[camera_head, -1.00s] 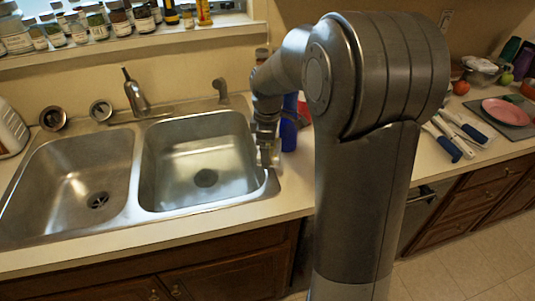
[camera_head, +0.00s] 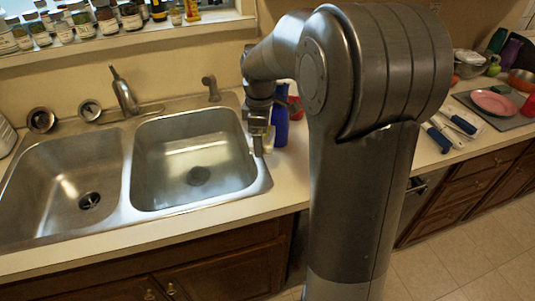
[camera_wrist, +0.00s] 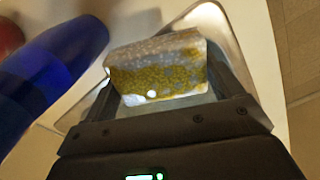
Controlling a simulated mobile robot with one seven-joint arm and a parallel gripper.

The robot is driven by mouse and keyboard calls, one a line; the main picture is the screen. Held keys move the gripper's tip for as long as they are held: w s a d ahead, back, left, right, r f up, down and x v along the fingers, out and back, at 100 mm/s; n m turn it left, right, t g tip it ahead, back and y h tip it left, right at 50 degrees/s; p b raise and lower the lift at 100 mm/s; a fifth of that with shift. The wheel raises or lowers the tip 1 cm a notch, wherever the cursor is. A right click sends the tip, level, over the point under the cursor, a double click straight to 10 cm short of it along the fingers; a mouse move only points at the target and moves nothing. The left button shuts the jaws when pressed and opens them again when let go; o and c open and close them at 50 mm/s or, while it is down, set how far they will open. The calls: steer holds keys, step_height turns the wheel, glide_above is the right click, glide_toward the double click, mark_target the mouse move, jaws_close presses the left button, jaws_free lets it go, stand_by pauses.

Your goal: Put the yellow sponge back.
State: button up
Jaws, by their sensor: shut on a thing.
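The yellow sponge (camera_wrist: 158,68) is between the fingers of my gripper (camera_wrist: 170,92) in the wrist view. It has a yellow-brown speckled face and a paler, whitish edge. My gripper is shut on it and holds it by its two ends. In the head view my gripper (camera_head: 258,146) is at the right rim of the right sink basin (camera_head: 190,165), close to a blue bottle. The sponge cannot be made out clearly in the head view. Whether it touches the counter or sink rim is unclear.
The blue bottle (camera_head: 280,124) stands right beside my gripper and looms at left in the wrist view (camera_wrist: 55,60). A red object (camera_head: 295,108) is behind it. The faucet (camera_head: 124,92) is at the sink's back. Both basins look empty. Utensils (camera_head: 447,135) lie on the right counter.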

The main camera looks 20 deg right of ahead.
steer(key=s+d+r+m, duration=0.2)
steer(key=s+d+m, duration=1.1)
steer(key=s+d, duration=0.4)
glide_above(300, 184)
step_height(300, 184, down, 6)
steer(key=shift+s+f, duration=0.1)
steer(key=shift+s, duration=0.05)
steer(key=shift+f, duration=2.05)
steer(key=shift+f, duration=0.15)
steer(key=o, duration=0.8)
